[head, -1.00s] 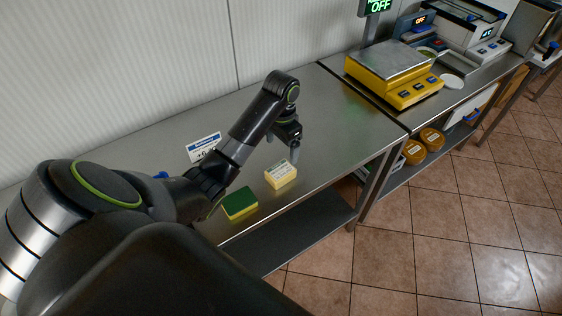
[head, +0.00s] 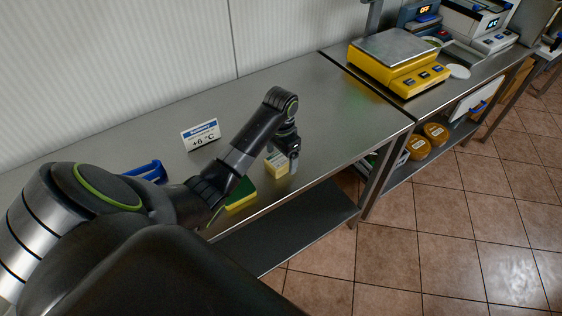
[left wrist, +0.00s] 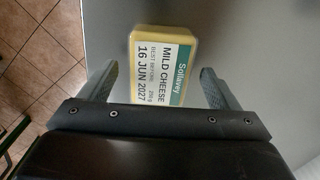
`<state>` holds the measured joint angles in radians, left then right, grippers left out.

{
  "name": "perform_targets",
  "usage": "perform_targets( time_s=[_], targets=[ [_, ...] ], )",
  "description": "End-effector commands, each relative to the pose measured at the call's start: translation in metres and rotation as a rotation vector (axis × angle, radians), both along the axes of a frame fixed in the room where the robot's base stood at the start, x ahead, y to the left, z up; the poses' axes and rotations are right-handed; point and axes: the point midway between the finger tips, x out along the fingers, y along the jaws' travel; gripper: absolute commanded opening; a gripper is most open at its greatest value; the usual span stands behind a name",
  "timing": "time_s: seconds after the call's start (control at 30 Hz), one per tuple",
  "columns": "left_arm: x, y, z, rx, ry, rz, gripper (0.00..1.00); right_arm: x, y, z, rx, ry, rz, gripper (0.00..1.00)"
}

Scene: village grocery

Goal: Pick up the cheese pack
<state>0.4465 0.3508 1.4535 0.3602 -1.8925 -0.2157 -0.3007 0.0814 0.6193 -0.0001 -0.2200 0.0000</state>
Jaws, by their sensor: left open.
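The cheese pack (head: 275,168) is a small pale yellow block lying on the steel table near its front edge. In the left wrist view the cheese pack (left wrist: 162,60) shows a white and green label reading "Mild Cheese". My left gripper (head: 291,160) is at the pack, partly covering it in the head view. In the left wrist view my left gripper (left wrist: 159,72) is open, with one finger on each side of the pack in the picture and a gap at both sides. I cannot tell how far above it the fingertips are. My right gripper is not in view.
A green and yellow sponge (head: 241,194) lies left of the pack, partly behind my arm. A yellow scale (head: 400,68) is on the adjoining table. The table's middle is clear.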

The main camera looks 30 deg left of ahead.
Motion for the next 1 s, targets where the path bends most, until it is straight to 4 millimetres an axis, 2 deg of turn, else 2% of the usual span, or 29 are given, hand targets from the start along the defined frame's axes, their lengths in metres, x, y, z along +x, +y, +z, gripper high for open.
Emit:
perform_targets(
  time_s=[0.13,0.37,0.77,1.0],
  targets=[
    [-0.0011,-0.0001,-0.0121,0.001,0.003,-0.001,0.84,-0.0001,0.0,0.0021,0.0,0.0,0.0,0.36],
    [-0.0008,-0.0001,-0.0132,0.001,0.001,-0.001,0.82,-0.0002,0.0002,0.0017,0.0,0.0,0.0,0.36],
    [-0.0005,-0.0001,-0.0127,0.001,0.001,-0.001,0.3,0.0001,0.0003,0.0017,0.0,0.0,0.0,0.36],
    [-0.0001,0.0,-0.0113,0.002,-0.002,-0.001,0.28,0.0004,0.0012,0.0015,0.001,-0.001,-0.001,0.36]
  ],
)
